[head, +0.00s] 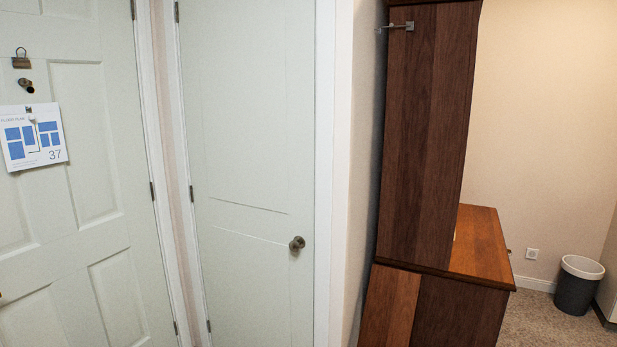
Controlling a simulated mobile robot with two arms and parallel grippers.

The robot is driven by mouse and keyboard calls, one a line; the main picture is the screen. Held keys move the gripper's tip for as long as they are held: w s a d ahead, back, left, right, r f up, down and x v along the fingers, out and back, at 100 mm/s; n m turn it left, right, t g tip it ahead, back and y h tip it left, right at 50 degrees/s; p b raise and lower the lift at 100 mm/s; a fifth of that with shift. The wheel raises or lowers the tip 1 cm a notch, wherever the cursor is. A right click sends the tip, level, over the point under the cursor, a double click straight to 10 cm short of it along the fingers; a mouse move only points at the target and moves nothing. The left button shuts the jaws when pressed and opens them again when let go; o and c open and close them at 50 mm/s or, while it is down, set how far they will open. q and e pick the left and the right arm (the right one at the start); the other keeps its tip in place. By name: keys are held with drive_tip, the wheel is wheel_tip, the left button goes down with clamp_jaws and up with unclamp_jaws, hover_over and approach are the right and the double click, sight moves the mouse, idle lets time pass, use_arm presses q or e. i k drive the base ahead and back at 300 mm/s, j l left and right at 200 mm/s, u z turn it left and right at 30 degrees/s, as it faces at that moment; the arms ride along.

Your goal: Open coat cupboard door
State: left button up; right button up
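A pale door (255,130) with a round dark knob (297,243) stands in a white frame in the middle-left of the head view. It looks shut. Its knob is on the right side and its hinges are on the left edge. I cannot tell from any label that it is the coat cupboard. Neither of my grippers shows in the head view.
Another pale panelled door (95,215) at left bears a paper notice (32,136). A tall dark wooden hutch (425,130) stands right of the pale door, on a wider base (460,310). A dark bin (577,288) stands on carpet (545,325) at far right.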

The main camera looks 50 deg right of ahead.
sight(248, 71)
drive_tip(key=z, duration=1.15)
